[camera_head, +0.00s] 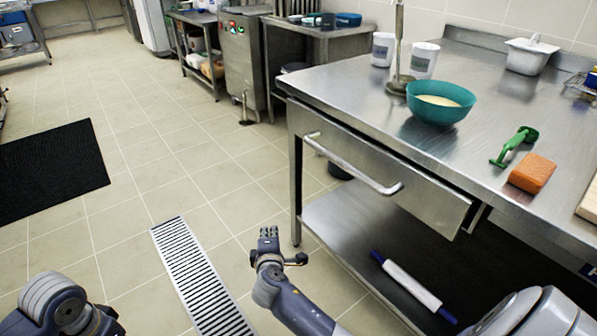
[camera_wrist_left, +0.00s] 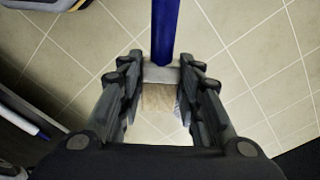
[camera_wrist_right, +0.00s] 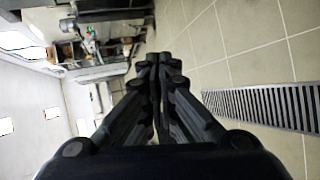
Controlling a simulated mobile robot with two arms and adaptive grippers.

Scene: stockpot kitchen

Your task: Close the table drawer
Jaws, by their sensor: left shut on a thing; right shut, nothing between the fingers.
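The table drawer (camera_head: 425,196) is a steel drawer under the worktable top, partly open, with a dark gap behind its front at the right end. Its long bar handle (camera_head: 352,168) faces the aisle. My right gripper (camera_head: 268,233) is shut and empty, apart from the drawer, left of and below the handle. In the right wrist view its fingers (camera_wrist_right: 158,62) meet; the drawer is not clearly seen there. My left gripper (camera_wrist_left: 161,75) is shut on a tool with a blue handle (camera_wrist_left: 162,32) and a grey and brown part. Its fingers are outside the head view.
The steel table (camera_head: 370,95) carries a teal bowl (camera_head: 438,112), a green-handled tool (camera_head: 515,146) and an orange sponge (camera_head: 532,173). A blue-handled rolling pin (camera_head: 411,284) lies on the lower shelf. A floor grate (camera_head: 196,275) and open tiles lie left of the table.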

